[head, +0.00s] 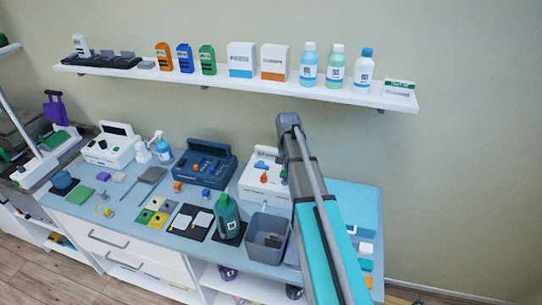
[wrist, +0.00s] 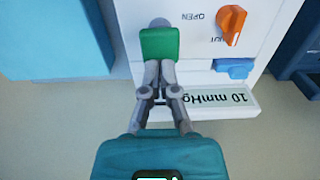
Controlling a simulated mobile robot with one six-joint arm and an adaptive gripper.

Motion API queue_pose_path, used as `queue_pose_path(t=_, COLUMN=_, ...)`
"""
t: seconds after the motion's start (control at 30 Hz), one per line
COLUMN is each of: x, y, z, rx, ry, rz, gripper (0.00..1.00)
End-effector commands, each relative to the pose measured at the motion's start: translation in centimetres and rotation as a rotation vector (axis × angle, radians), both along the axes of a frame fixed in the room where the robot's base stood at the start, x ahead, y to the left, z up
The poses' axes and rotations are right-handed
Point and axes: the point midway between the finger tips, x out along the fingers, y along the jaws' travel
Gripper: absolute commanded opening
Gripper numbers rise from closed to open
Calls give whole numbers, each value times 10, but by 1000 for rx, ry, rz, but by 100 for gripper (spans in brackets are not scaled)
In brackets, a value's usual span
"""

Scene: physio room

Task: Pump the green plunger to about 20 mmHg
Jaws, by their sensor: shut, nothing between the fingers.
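The green plunger (wrist: 160,46) shows as a square green cap with a grey round end, on a white device (wrist: 190,75). My gripper (wrist: 160,66) is shut and empty, its fingertips at the cap's near edge; I cannot tell if they touch. The device's display (wrist: 225,101) reads 10 mmHg, upside down in the wrist view. An orange knob (wrist: 231,24) sits by the OPEN label and a partly covered label ending in UT. A blue part (wrist: 233,68) is below it. In the head view the white device (head: 258,190) is partly hidden behind my arm, and my gripper is mostly hidden.
A dark blue device (head: 205,163) stands left of the white one. A grey bin (head: 267,232) and a green bottle (head: 228,215) stand in front. A light blue box (head: 352,205) is on the right. A shelf (head: 240,84) with bottles and boxes hangs above.

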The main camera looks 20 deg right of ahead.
Motion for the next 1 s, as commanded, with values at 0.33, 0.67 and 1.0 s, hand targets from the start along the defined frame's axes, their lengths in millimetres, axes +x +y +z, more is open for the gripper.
queue_pose_path(t=0.33, x=0, y=0, z=0, rx=0, ry=0, rz=0, gripper=0)
queue_pose_path(t=0.67, x=0, y=0, z=-1, rx=0, ry=0, rz=0, gripper=0)
queue_pose_path(t=1.0, x=0, y=0, z=-7, rx=0, ry=0, rz=-1, gripper=0)
